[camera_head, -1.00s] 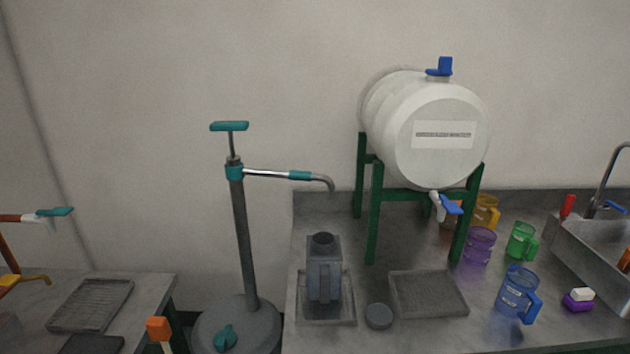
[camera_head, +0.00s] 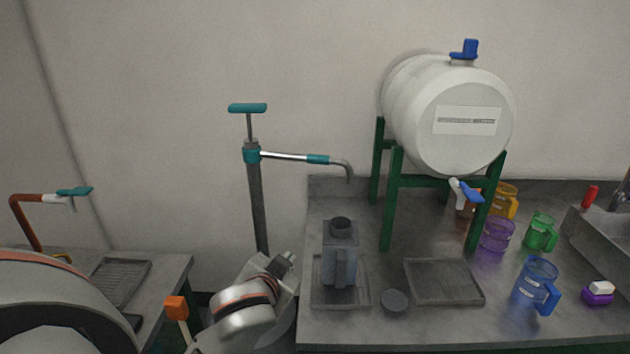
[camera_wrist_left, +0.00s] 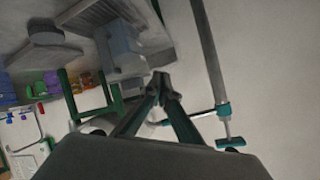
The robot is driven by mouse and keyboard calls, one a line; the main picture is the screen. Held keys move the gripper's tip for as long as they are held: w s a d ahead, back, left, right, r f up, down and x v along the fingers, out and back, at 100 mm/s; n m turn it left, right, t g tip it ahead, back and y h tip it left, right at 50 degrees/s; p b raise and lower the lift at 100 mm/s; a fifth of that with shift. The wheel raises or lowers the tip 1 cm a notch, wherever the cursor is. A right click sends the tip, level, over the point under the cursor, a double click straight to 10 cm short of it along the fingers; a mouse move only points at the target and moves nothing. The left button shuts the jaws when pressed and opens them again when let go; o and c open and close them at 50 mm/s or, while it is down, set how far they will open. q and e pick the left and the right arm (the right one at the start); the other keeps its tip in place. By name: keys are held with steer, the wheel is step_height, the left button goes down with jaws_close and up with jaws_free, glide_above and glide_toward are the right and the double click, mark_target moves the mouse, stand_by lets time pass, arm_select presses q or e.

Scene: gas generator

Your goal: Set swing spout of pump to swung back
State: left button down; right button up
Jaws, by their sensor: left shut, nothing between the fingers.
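The pump (camera_head: 257,205) is a tall grey column with a teal T-handle on top. Its swing spout (camera_head: 287,156) is a chrome tube with a teal sleeve and a grey bent end. The spout points right, its end above the counter near the grey jug. My left gripper (camera_head: 290,259) is shut and empty, low and just right of the column, below the spout; the pump's base is mostly hidden behind my arm. In the left wrist view my fingertips (camera_wrist_left: 161,84) are together, apart from the column (camera_wrist_left: 206,50); the spout (camera_wrist_left: 195,114) is partly hidden behind my fingers. My right gripper is not in view.
A grey jug (camera_head: 340,255) stands on a tray (camera_head: 327,301) on the counter. A white barrel (camera_head: 440,110) rests on a green stand (camera_head: 391,215). Coloured mugs and a sink (camera_head: 605,230) are at right. The wall space left of the pump is clear.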

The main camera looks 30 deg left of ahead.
arm_select(q)
steer(key=w+r+n+t, duration=0.2)
steer(key=w+r+n, duration=0.1)
steer(key=r, duration=0.5)
steer(key=w+r+n+t, duration=0.2)
steer(key=w+r, duration=0.2)
steer(key=r, duration=0.4)
glide_toward(318, 161)
steer(key=shift+y, duration=0.3)
steer(key=x, duration=0.5)
steer(key=shift+w+p, duration=0.3)
steer(key=shift+w, duration=0.05)
steer(key=shift+w+a+f, duration=0.15)
steer(key=shift+w+a, duration=0.05)
steer(key=shift+w, duration=0.35)
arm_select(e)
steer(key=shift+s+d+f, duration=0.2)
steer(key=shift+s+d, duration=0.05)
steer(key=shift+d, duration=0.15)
arm_select(q)
steer(key=shift+w, duration=0.1)
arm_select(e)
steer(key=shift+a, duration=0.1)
